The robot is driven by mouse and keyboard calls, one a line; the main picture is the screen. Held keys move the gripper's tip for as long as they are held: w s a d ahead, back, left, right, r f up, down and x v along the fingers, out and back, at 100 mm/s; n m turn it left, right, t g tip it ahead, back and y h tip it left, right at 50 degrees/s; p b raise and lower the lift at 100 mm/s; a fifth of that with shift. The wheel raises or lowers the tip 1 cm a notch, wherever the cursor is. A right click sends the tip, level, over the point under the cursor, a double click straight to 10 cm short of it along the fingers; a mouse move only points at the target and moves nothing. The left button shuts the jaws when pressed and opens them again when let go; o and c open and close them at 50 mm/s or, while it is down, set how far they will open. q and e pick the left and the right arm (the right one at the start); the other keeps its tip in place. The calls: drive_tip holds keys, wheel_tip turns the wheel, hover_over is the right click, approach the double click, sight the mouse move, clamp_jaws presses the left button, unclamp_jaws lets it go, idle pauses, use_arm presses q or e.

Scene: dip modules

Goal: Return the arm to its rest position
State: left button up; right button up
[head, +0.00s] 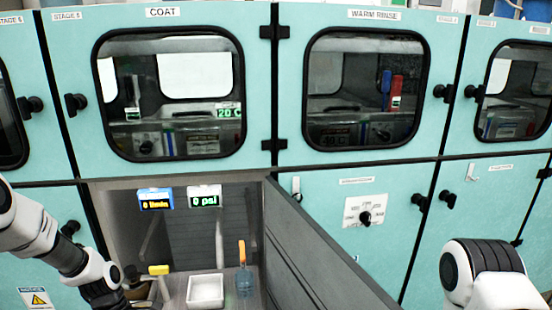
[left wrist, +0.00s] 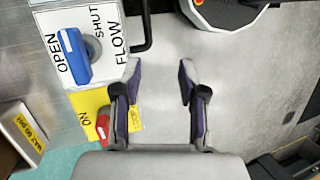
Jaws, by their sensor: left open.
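My left arm (head: 45,240) enters the head view from the left and reaches down to the open lower compartment. A blue handle (left wrist: 73,55) on a plate marked OPEN, SHUT and FLOW is left of the fingers. A red handle (left wrist: 102,127) on a yellow label is by the left finger's base. Part of my right arm (head: 485,275) shows at the lower right of the head view; its gripper is out of view.
The compartment door (head: 320,260) stands open to the right. Inside are two small displays (head: 155,199), a white tray (head: 205,291), a yellow-handled part (head: 158,269) and a blue item with an orange top (head: 243,280). Teal cabinets (head: 275,100) with closed windowed doors stand above.

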use_arm(q)
drive_tip(key=s+d+f+m+g+y, duration=0.1)
drive_tip(key=s+d+f+m, duration=0.25)
drive_tip(key=s, duration=0.45)
drive_tip(key=s+d+f+m+y, duration=0.1)
drive_tip(key=s+d+f+m, duration=0.3)
drive_tip(key=s, duration=0.4)
drive_tip(key=s+d+f+m+g+y, duration=0.1)
drive_tip(key=s+d+f+m, duration=0.1)
drive_tip(key=s+f+m, duration=0.45)
drive_tip(key=m+t, duration=0.1)
drive_tip(key=w+r+m+t, duration=0.1)
drive_tip(key=m+t, duration=0.1)
drive_tip(key=w+m+t, duration=0.1)
drive_tip(key=m, duration=0.1)
drive_tip(key=shift+w+r+y, duration=0.15)
drive_tip(key=shift+r+y, duration=0.15)
